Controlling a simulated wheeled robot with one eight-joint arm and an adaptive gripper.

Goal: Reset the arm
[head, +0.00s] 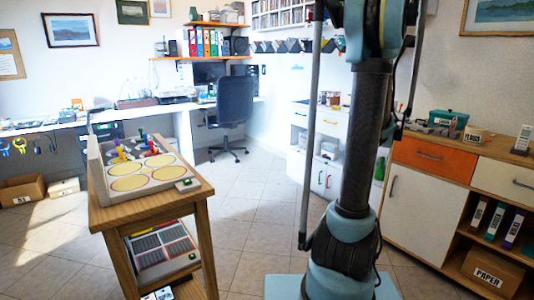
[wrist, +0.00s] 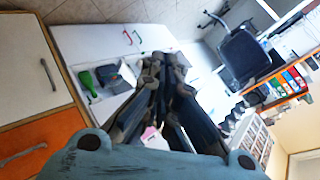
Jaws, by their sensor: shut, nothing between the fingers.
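My arm (head: 362,140) stands upright right of the middle in the head view, and its top runs out of the picture. My gripper (wrist: 165,65) shows in the wrist view, with its dark fingers together and nothing seen between them. It points out over the room, with white cabinets (wrist: 88,38) behind the fingers. I cannot make out the gripper in the head view.
A wooden stand (head: 140,212) with a sloped board of yellow discs (head: 127,183) is at left. An orange-and-white cabinet (head: 428,190) stands at right. A desk (head: 60,125) and office chair (head: 233,108) are behind. Tiled floor (head: 237,205) lies open between.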

